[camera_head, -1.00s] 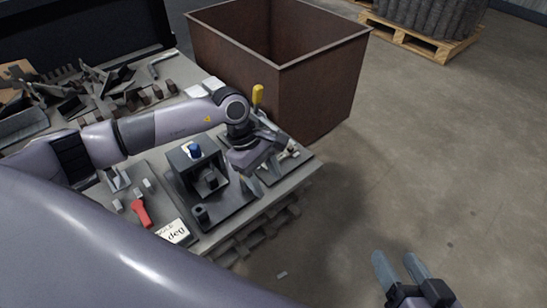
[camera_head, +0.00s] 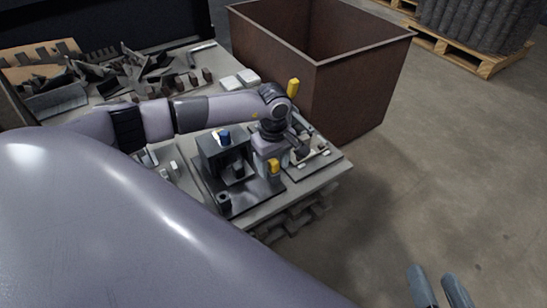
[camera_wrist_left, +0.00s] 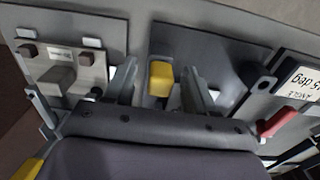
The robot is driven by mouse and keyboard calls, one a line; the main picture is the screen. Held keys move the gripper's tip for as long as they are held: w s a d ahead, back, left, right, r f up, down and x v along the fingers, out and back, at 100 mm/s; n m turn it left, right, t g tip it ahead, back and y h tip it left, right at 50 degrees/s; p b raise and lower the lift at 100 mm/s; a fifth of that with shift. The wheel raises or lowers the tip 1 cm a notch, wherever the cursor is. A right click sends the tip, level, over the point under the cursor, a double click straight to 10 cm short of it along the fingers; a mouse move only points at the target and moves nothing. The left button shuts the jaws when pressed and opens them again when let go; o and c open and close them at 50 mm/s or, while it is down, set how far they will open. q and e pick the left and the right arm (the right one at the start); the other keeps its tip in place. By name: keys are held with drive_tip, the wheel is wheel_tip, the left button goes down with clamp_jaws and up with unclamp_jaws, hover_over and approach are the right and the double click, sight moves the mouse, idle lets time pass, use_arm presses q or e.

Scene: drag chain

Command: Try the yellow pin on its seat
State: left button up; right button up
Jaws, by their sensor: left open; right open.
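A yellow pin (camera_head: 273,168) shows just below my left gripper (camera_head: 272,160) in the head view. In the left wrist view the yellow pin (camera_wrist_left: 160,78) stands between the two spread fingers of my left gripper (camera_wrist_left: 160,90), with a gap on each side. Its lower end is not clear. A black fixture (camera_head: 210,155) with a blue-topped piece (camera_head: 224,137) stands left of the gripper. A dark round post (camera_head: 224,202) is on the fixture's plate; I cannot tell which part is the pin's seat. My right gripper (camera_head: 440,288) is open and empty over the floor.
Another yellow upright piece (camera_head: 292,88) stands behind my left wrist. A plate with small parts (camera_head: 318,160) lies right of the gripper. A rusty bin (camera_head: 350,95) stands behind the table. Metal scraps (camera_head: 125,72) cover the far left.

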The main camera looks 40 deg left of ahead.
sight(274, 161)
use_arm(q)
clamp_jaws()
drive_tip(key=shift+r, duration=0.1)
drive_tip(key=shift+r+p, duration=2.3)
drive_tip(key=shift+r, duration=0.7)
use_arm(e)
drive_tip(key=r, duration=0.4)
drive_tip(key=shift+s+d, duration=0.1)
drive_tip(key=shift+s, duration=0.1)
use_arm(q)
drive_tip(key=shift+d, duration=0.1)
use_arm(e)
drive_tip(key=shift+f, duration=0.1)
